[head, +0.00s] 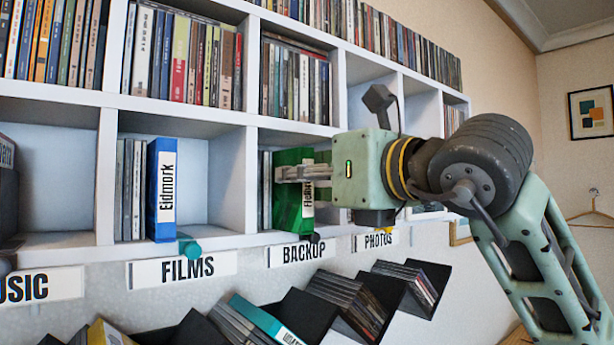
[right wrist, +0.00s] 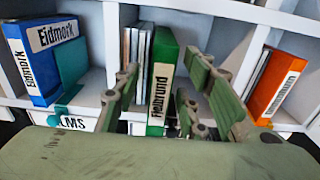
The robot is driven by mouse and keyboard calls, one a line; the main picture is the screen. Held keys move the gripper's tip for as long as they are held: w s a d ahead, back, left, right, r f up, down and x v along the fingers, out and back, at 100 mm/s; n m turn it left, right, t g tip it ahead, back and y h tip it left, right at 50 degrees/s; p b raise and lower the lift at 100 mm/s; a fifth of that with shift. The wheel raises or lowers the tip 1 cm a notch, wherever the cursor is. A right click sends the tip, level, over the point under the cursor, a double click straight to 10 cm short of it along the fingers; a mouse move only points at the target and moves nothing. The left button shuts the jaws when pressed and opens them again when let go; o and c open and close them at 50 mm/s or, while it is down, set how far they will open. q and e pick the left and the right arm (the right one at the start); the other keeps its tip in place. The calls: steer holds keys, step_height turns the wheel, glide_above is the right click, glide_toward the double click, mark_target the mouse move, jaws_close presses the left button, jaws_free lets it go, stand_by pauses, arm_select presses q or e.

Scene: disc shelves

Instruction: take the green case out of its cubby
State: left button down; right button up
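The green case (head: 287,210) stands upright in the cubby above the BACKUP label, with a white spine label reading Fielbrund in the right wrist view (right wrist: 165,55). My right gripper (head: 284,174) reaches in from the right at its front, and its fingers cover part of the case in the head view. In the right wrist view my right gripper (right wrist: 157,98) is open, with one finger on each side of the case's spine. I cannot tell whether either finger touches it. My left gripper is not in view.
Thin grey cases (right wrist: 138,45) stand just left of the green case. A blue case (head: 161,190) stands in the FILMS cubby, and an orange case (right wrist: 275,85) stands in the cubby to the right. Slanted black racks (head: 340,300) with discs lie below the shelf.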

steer(key=v, duration=1.2)
